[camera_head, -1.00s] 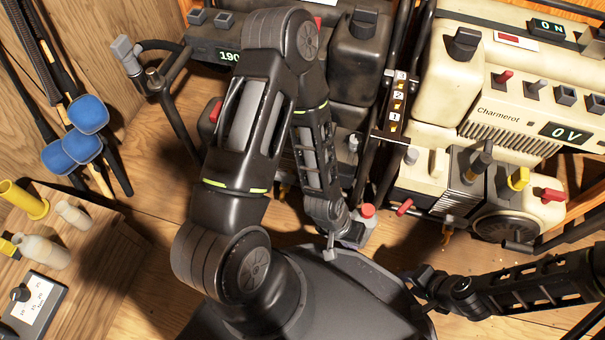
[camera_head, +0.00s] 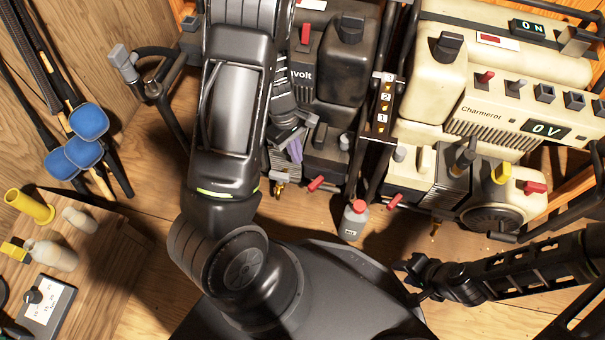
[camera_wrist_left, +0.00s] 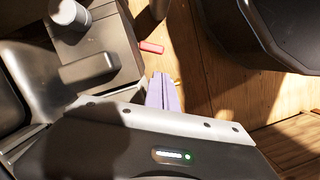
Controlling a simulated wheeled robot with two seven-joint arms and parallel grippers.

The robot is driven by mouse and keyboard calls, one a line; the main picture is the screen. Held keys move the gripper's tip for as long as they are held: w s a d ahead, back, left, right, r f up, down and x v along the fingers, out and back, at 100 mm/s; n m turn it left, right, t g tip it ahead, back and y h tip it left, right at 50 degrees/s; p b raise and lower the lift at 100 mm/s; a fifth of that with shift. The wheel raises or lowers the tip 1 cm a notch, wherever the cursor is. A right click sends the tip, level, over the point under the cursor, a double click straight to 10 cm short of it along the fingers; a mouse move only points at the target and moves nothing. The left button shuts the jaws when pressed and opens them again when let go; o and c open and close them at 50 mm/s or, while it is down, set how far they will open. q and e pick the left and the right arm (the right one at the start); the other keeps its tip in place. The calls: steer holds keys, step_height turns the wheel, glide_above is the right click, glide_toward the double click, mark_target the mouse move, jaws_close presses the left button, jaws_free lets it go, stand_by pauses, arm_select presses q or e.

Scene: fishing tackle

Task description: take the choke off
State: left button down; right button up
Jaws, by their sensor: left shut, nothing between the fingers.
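Two generators stand side by side, a dark one (camera_head: 349,93) and a cream one marked Charmerot (camera_head: 487,116). I cannot tell which control is the choke. The dark one has a red lever (camera_head: 317,184) low at its front, also in the left wrist view (camera_wrist_left: 151,47). The cream one has a red lever (camera_head: 396,201) low at left, a yellow knob (camera_head: 501,173) and a red knob (camera_head: 535,188). My left gripper (camera_head: 295,150) is shut and empty beside the dark engine; its lavender fingers (camera_wrist_left: 163,92) point near that red lever, apart from it. My right gripper (camera_head: 412,279) hangs clear.
A grey bottle with a red cap (camera_head: 354,220) stands on the floor before the generators. A strip of switches (camera_head: 384,105) stands between them. Blue-headed rods (camera_head: 88,121) lean at the left wall. A wooden bench (camera_head: 100,260) with small bottles is at lower left.

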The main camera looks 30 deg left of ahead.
mark_target(316, 184)
arm_select(q)
steer(key=shift+f, duration=0.1)
steer(key=b+x, duration=0.5)
steer(key=x, duration=0.5)
steer(key=shift+s+d, duration=0.1)
